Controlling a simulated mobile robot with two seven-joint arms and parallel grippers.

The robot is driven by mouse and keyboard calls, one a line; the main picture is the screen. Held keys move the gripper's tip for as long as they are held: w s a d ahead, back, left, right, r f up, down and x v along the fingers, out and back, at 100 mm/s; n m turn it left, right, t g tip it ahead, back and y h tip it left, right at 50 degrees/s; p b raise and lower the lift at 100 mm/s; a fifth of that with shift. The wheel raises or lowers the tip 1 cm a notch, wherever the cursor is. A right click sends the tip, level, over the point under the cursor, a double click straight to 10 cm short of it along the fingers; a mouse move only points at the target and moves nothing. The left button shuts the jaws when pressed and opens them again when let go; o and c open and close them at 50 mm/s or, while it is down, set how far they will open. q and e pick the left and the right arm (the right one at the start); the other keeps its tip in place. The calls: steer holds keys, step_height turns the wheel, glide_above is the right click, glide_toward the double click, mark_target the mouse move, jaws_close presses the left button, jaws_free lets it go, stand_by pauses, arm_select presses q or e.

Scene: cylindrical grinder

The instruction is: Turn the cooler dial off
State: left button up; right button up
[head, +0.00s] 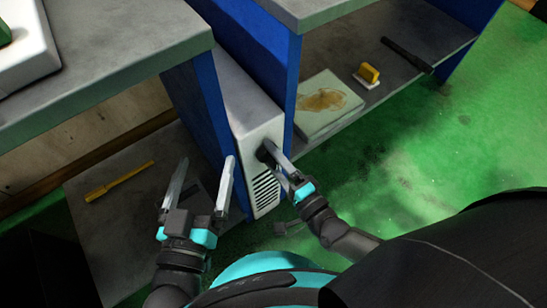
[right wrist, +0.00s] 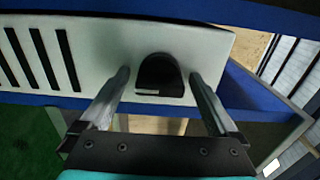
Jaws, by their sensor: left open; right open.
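The cooler (head: 256,130) is a white box with dark vent slots, standing between blue panels under the bench in the head view. Its front also shows in the right wrist view (right wrist: 205,42). The black dial (right wrist: 160,76) sits on that front, with a pale mark along one edge. In the head view the dial (head: 263,153) is partly covered by my right gripper. My right gripper (right wrist: 158,92) is open, its fingers on either side of the dial with gaps visible. My left gripper (head: 205,172) is open and empty, left of the cooler.
A yellow-handled tool (head: 120,181) lies on the lower shelf at left. A stained pale box (head: 328,103), a yellow-handled brush (head: 368,75) and a black tool (head: 407,55) lie on the right shelf. Blue panels (head: 290,85) flank the cooler closely. Green floor (head: 430,140) is open at right.

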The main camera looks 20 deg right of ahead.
steer(key=c, duration=1.3)
steer(key=shift+c, duration=0.2)
